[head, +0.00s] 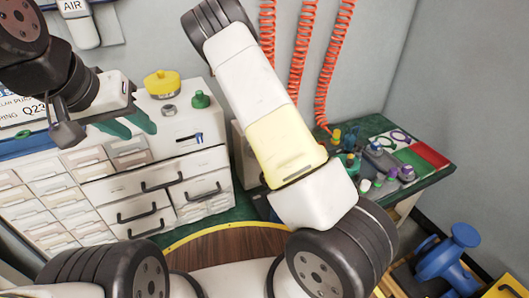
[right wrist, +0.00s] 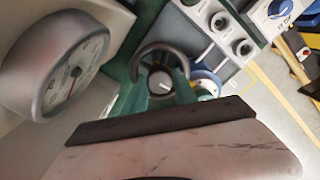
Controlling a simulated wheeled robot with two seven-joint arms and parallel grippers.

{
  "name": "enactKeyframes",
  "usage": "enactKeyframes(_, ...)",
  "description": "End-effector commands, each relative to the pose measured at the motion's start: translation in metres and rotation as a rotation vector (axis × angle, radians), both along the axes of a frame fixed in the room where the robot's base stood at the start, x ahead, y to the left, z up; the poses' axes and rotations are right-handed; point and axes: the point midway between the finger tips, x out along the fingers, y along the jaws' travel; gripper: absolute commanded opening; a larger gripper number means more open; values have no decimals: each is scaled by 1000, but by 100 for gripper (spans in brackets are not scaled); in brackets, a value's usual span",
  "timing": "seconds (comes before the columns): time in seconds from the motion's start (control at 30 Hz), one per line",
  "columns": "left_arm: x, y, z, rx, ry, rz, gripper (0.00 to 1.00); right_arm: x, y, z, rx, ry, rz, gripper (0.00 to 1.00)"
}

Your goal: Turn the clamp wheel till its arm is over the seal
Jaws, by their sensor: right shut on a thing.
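In the right wrist view, a dark round clamp wheel (right wrist: 160,52) with a pale hub shows between the green fingers of my right gripper (right wrist: 162,78). The fingers are shut on the wheel, one on each side. In the head view my own right arm hides the right gripper and the wheel. My left gripper (head: 127,126) is raised at the upper left of the head view, in front of the drawer cabinet, with its green fingers apart and empty. I cannot make out the clamp's arm or the seal in either view.
A round pressure gauge (right wrist: 66,68) stands close left of the right gripper. A panel with several knobs (right wrist: 222,30) lies at its upper right. A drawer cabinet (head: 160,185) holds a yellow container (head: 161,84). Small parts sit on the green bench (head: 436,172); red coiled hoses (head: 332,70) hang behind.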

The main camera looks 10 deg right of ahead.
Motion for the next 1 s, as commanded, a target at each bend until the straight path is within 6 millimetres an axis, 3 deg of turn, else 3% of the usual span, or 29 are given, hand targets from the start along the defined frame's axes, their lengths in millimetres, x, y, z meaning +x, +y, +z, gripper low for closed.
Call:
enactKeyframes(0.57, 0, 0, 0, 0, 0, 0, 36, 2, 0, 0, 0, -4, -33, 0)
enactKeyframes(0.6, 0, 0, 0, 0, 0, 0, 36, 2, 0, 0, 0, -4, -33, 38)
enactKeyframes(0.7, 0, 0, 0, 0, 0, 0, 36, 2, 0, 0, 0, -4, -33, 56)
enactKeyframes(1.0, 0, 0, 0, 0, 0, 0, 36, 1, 0, 1, 0, -1, -33, 56)
